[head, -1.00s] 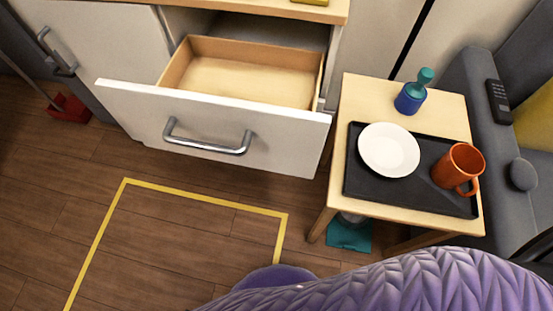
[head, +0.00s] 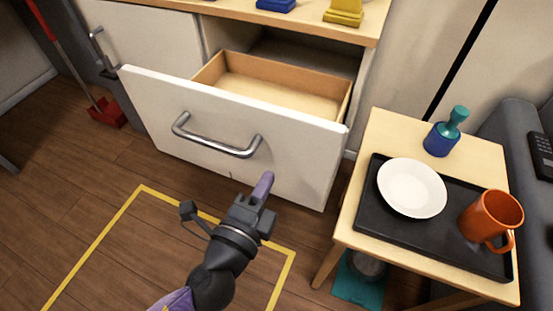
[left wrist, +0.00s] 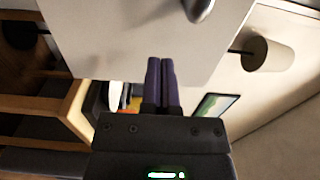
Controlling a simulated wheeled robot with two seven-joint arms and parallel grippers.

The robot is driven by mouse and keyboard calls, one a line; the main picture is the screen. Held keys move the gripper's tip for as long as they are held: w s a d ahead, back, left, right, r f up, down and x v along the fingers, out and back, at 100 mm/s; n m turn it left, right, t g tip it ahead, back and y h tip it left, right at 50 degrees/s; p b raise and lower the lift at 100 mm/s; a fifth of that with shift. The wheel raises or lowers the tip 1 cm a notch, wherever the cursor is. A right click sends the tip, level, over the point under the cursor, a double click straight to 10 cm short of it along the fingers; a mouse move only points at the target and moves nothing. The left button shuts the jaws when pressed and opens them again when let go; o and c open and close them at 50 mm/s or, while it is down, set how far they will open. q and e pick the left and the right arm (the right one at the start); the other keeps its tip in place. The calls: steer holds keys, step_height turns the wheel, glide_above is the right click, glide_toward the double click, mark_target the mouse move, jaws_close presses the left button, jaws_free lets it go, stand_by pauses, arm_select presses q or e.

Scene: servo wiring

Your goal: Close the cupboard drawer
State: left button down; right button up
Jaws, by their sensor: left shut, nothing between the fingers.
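The cupboard drawer (head: 302,155) stands pulled open, with a white front, a silver bar handle (head: 216,142) and an empty wooden inside. In the left wrist view the white drawer front (left wrist: 110,40) fills the upper middle, with part of the handle (left wrist: 201,8) at the top edge. My left gripper (head: 263,186) is shut and empty. Its purple fingers point toward the drawer front, below and right of the handle. In the left wrist view its fingers (left wrist: 160,66) overlap the front's lower part; I cannot tell whether they touch it. My right gripper is not in view.
A small wooden table (head: 390,130) stands right of the drawer with a black tray (head: 385,222), white plate (head: 412,188), orange mug (head: 491,218) and blue-teal bottle (head: 446,132). Yellow tape (head: 95,243) marks the floor. A red dustpan (head: 106,112) is at left.

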mark_target(282, 154)
arm_select(q)
steer(key=x, duration=0.4)
steer(key=shift+f+b, duration=0.1)
steer(key=shift+b, duration=0.2)
steer(key=shift+w+d, duration=0.15)
steer(key=shift+w, duration=0.15)
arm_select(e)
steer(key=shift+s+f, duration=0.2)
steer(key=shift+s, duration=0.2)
